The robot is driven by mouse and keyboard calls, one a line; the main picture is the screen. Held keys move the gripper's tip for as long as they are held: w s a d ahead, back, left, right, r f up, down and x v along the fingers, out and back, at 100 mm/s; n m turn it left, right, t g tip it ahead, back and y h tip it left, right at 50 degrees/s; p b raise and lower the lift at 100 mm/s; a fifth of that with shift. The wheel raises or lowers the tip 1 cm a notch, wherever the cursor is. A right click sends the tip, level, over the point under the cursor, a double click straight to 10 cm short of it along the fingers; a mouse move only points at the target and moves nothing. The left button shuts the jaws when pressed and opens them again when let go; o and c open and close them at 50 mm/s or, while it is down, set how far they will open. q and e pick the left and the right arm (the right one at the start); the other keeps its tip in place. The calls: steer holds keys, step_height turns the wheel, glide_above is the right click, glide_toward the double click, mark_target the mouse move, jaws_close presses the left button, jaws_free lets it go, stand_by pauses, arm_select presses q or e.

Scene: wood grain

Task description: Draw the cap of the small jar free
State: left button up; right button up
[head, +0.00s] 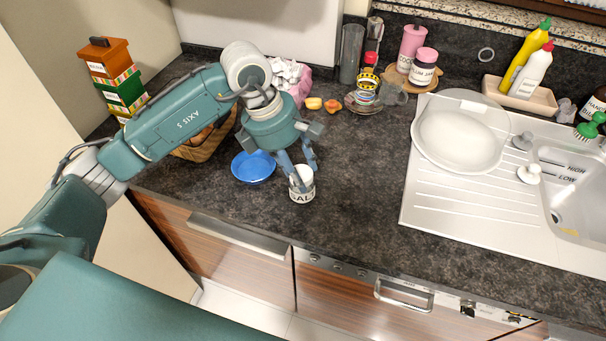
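A small white jar (302,193) with dark lettering, partly readable as "SAL", stands upright near the counter's front edge. My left gripper (302,180) points down at its top, with one finger over the left side of the mouth and another behind it to the right. A pale round part (306,172) shows at the top between the fingers. I cannot tell whether it is a cap or the jar's inner wall, or whether the fingers touch it. My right gripper is out of view.
A blue bowl (254,167) is close left of the jar, with a wicker basket (205,146) behind. A pink-lidded jar (423,68) and stacked cups (366,85) stand at the back. A white bowl (459,138) rests on the drainboard. The counter right of the jar is clear.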

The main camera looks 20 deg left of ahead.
mark_target(304, 172)
arm_select(q)
steer(key=o, duration=0.6)
steer(key=shift+f, duration=0.1)
steer(key=c, duration=0.6)
steer(key=shift+d+p+v, duration=0.1)
steer(key=shift+p+v, duration=0.25)
steer(key=shift+v, duration=0.25)
steer(key=shift+d+p+v, duration=0.15)
steer(key=shift+p+v, duration=0.15)
steer(key=shift+v, duration=0.3)
steer(key=shift+c, duration=0.2)
steer(key=shift+r+p, duration=0.35)
steer(key=shift+r, duration=0.55)
steer(key=shift+r+p, duration=0.5)
steer(key=shift+r, duration=0.75)
